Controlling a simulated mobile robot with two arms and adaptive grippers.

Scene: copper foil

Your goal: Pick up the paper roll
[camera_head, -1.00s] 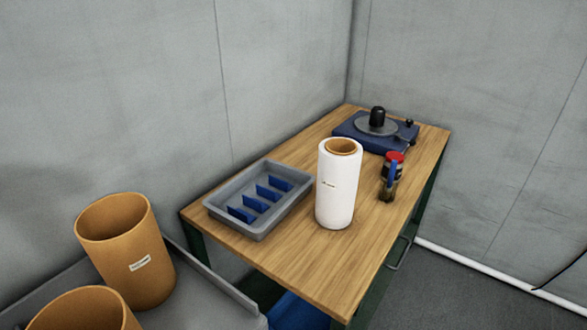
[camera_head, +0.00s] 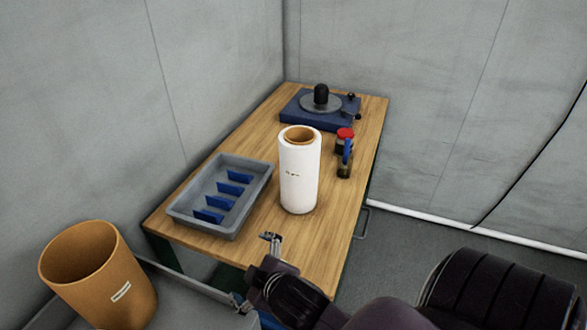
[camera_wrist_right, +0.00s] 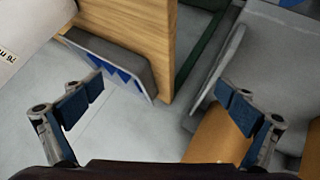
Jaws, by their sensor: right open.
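The white paper roll (camera_head: 299,178) stands upright on the wooden table (camera_head: 258,255), with a brown core showing at its top. Part of the roll (camera_wrist_right: 22,30) shows at the upper left of the right wrist view. My right gripper (camera_head: 254,270) is at the table's near end, in front of the roll and apart from it. In the right wrist view its two blue-padded fingers (camera_wrist_right: 158,112) are spread wide with nothing between them. My left gripper is not in view.
A grey tray (camera_head: 177,210) with blue dividers lies left of the roll. A blue turntable-like device (camera_head: 292,117) sits at the back, and a red-topped container (camera_head: 345,134) with a blue-handled tool stands right of the roll. A brown bin (camera_head: 135,297) stands at lower left.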

